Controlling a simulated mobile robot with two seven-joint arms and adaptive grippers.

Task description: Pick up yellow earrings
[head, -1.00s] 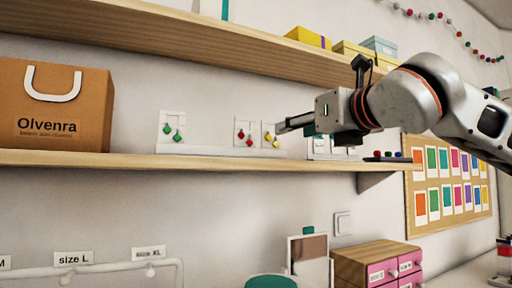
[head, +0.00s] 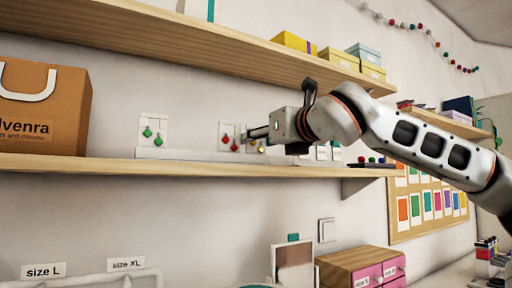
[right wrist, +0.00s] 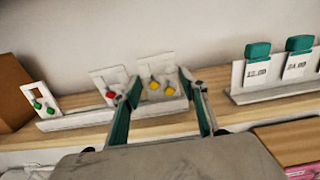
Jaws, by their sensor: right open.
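The yellow earrings (right wrist: 161,88) hang on a small white card (right wrist: 154,70) in a white display stand on the shelf. In the right wrist view they lie between the two fingers of my right gripper (right wrist: 158,86), which is open and empty. In the head view the yellow earrings (head: 260,149) are partly hidden by my right gripper (head: 258,132), which reaches in from the right. I cannot tell whether the fingers touch the card. My left gripper does not show.
Red earrings (head: 230,141) on their card stand close left of the yellow ones, with green earrings (head: 152,134) farther left. A brown paper bag (head: 50,110) stands at the shelf's left. Price cards (right wrist: 278,72) stand right of the gripper. An upper shelf (head: 180,48) runs above.

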